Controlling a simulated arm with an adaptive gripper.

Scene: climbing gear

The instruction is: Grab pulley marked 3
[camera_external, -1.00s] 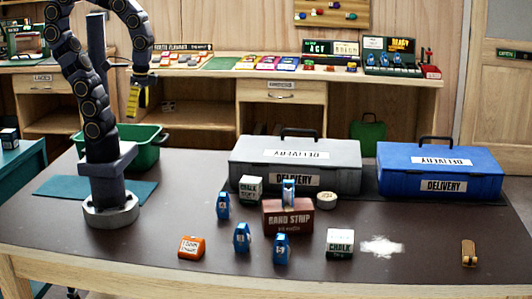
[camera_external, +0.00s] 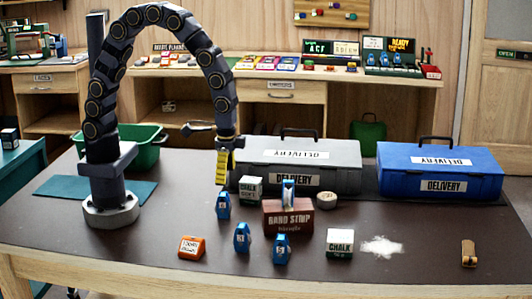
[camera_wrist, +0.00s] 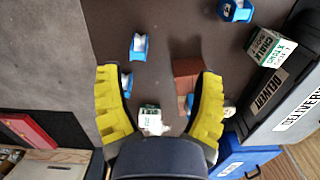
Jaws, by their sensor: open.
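Several blue pulleys stand on the dark table: one at the left (camera_external: 223,206), one in the middle (camera_external: 242,237) and one at the front (camera_external: 281,249). Another blue pulley (camera_external: 288,191) sits on the brown box (camera_external: 288,217). Their markings are too small to read, so I cannot tell which is 3. My gripper (camera_external: 222,180), with yellow fingers, hangs empty above the left pulley. In the wrist view my gripper (camera_wrist: 158,75) is spread open. One pulley (camera_wrist: 138,47) shows beyond the fingertips, one (camera_wrist: 126,86) is partly behind the left finger, another (camera_wrist: 236,11) is top right.
A grey delivery case (camera_external: 340,178) and a blue delivery case (camera_external: 440,180) stand behind. Chalk boxes stand at the back (camera_external: 250,188) and front (camera_external: 340,244). An orange box (camera_external: 191,247) is front left, white powder (camera_external: 381,246) right. The table's front left is mostly clear.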

